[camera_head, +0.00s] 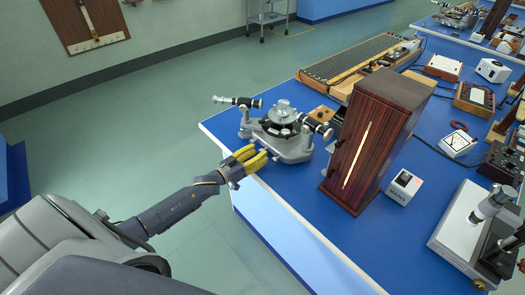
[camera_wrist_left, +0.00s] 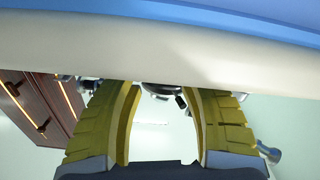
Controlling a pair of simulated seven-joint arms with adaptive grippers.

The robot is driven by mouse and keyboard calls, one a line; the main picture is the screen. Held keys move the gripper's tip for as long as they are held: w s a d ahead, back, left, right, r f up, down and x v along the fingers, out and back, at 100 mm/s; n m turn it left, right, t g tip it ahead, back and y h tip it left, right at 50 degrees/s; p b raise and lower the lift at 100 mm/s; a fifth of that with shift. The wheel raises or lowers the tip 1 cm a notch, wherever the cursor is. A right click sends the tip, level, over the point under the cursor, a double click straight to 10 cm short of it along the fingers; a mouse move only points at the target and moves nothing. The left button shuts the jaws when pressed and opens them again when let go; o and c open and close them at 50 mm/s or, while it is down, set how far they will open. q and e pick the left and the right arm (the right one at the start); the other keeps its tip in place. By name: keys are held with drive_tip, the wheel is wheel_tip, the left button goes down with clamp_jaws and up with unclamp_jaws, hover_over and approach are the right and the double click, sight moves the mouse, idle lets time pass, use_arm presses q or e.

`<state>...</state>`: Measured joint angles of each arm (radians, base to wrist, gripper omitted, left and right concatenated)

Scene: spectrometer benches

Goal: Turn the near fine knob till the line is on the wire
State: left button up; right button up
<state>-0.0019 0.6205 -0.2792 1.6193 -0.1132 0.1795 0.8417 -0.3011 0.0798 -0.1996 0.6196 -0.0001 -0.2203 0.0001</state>
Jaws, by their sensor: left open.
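The spectrometer (camera_head: 283,138) stands near the table's left corner, with a grey base, a round central table and two telescope-like tubes. My left gripper (camera_head: 251,158), with yellow fingers, is at its near left side, by the table edge. In the left wrist view the fingers (camera_wrist_left: 162,98) are open and apart. A dark round part (camera_wrist_left: 162,90) shows beyond the gap between them, partly cut off by a pale band. I cannot tell whether it is the near fine knob. Neither the line nor the wire can be made out. My right gripper is not in view.
A tall dark wooden box (camera_head: 385,122) with a glowing slit stands right of the spectrometer. A small white meter (camera_head: 404,187) is beside it. A long ribbed instrument (camera_head: 358,58) lies behind. Bare blue tabletop (camera_head: 300,205) is in front.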

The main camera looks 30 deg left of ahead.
use_arm(q)
drive_tip(key=shift+x, duration=1.3)
clamp_jaws()
